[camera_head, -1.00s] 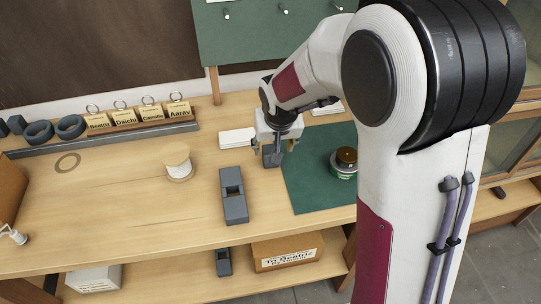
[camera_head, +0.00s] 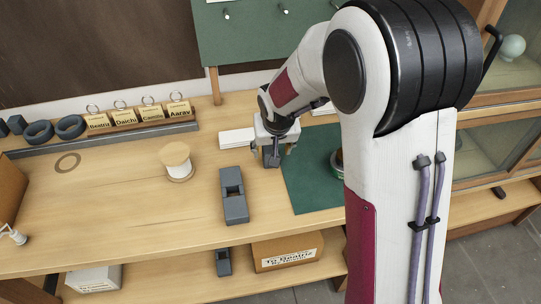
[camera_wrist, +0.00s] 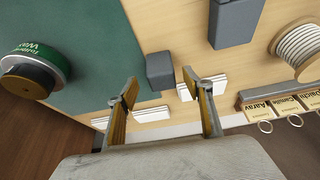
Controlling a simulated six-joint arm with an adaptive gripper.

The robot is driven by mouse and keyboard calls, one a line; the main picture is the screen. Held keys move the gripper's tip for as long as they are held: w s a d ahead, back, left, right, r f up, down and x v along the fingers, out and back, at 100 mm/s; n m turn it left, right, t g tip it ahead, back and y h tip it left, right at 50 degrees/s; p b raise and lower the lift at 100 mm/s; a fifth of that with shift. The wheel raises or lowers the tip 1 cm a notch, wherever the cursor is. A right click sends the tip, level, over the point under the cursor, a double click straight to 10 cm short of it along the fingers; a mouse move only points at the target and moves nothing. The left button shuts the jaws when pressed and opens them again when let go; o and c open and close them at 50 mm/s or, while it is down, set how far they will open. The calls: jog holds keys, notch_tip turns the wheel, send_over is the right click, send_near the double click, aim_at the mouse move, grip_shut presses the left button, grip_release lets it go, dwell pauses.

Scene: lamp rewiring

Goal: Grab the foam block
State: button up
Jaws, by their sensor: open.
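A small dark grey block, which looks like the foam block (camera_head: 271,159), stands at the left edge of the green mat (camera_head: 305,185). In the wrist view the block (camera_wrist: 160,70) appears just beyond and between my fingertips, with no clear contact. My gripper (camera_head: 273,149) is over the block in the head view and partly hides it. In the wrist view my gripper (camera_wrist: 160,87) has its two fingers wide apart with nothing between them.
A slotted grey holder (camera_head: 234,197) and a wire spool (camera_head: 177,162) stand to the left. White stacks (camera_head: 237,139) lie behind the block. A green tin (camera_wrist: 35,65) sits on the mat. A rail with name tags (camera_head: 140,115) runs along the back left.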

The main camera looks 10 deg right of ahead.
aim_at(271, 151)
jog(key=shift+w+x, duration=0.25)
jog(key=shift+x, duration=1.7)
jog(key=shift+a, duration=0.1)
jog(key=shift+c, duration=0.4)
jog(key=c, duration=0.7)
